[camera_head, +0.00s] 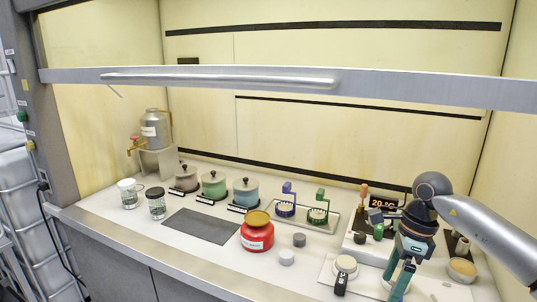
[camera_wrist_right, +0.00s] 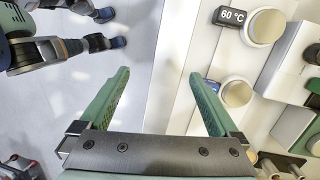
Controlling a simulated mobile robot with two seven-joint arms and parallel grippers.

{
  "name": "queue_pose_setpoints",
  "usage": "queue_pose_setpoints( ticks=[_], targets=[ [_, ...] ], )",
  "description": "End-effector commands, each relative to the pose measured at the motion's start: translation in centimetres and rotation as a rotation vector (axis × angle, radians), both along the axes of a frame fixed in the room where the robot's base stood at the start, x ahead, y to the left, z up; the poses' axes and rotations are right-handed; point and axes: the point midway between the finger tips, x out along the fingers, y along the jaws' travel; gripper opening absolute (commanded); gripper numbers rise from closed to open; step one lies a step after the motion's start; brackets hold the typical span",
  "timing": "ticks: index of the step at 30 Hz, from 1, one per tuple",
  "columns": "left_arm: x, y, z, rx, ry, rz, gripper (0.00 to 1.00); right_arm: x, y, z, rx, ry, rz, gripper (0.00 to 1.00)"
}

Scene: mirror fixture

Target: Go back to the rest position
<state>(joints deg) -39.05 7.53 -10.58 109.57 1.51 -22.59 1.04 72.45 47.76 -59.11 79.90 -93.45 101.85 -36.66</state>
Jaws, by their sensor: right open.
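My right gripper (camera_head: 402,278) comes in from the right in the head view, pointing down at the front right of the bench. In the right wrist view its two green fingers (camera_wrist_right: 158,76) are spread wide, with nothing between them. They straddle the front edge of the bench (camera_wrist_right: 180,60), with the floor on the left side. My left gripper does not show clearly in either view.
A white device (camera_head: 345,264) with a round top and a 60 °C display stands near the right gripper. A red jar (camera_head: 257,232), several lidded pots (camera_head: 214,184) and a metal tank (camera_head: 155,128) stand on the bench. A raised sash (camera_head: 300,85) crosses above. Grey floor (camera_wrist_right: 60,110) lies in front.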

Motion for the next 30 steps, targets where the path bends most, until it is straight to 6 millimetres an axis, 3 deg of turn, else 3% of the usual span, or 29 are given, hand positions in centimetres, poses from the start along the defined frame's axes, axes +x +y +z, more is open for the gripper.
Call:
queue_pose_setpoints(
  ticks=[3,7,9,12,15,19,23,26,30],
  targets=[
    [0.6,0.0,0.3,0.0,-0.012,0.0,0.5,-1.1,7.3,-3.5,0.236,0.037,0.009,0.97],
    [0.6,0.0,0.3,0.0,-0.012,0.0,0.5,-3.3,15.9,-5.3,0.563,0.113,-0.058,0.97],
    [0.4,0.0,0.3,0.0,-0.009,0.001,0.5,-4.5,19.8,-5.3,0.745,0.175,-0.131,0.97],
    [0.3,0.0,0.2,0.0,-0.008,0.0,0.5,-5.7,24.2,-4.4,0.994,0.282,-0.277,0.97],
    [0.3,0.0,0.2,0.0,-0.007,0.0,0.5,-6.1,26.9,-3.2,1.224,0.411,-0.47,0.97],
    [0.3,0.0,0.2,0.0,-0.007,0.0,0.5,-5.5,27.7,-2.5,1.481,0.601,-0.786,0.97],
    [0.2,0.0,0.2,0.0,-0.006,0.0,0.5,-4.4,26.0,-3.9,1.675,0.806,-1.169,0.97],
    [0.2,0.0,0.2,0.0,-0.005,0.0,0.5,-3.9,23.6,-6.8,1.774,0.967,-1.506,0.97],
    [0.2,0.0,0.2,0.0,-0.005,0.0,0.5,-5.3,19.3,-13.4,1.818,1.186,-2.028,0.97]
  ],
)
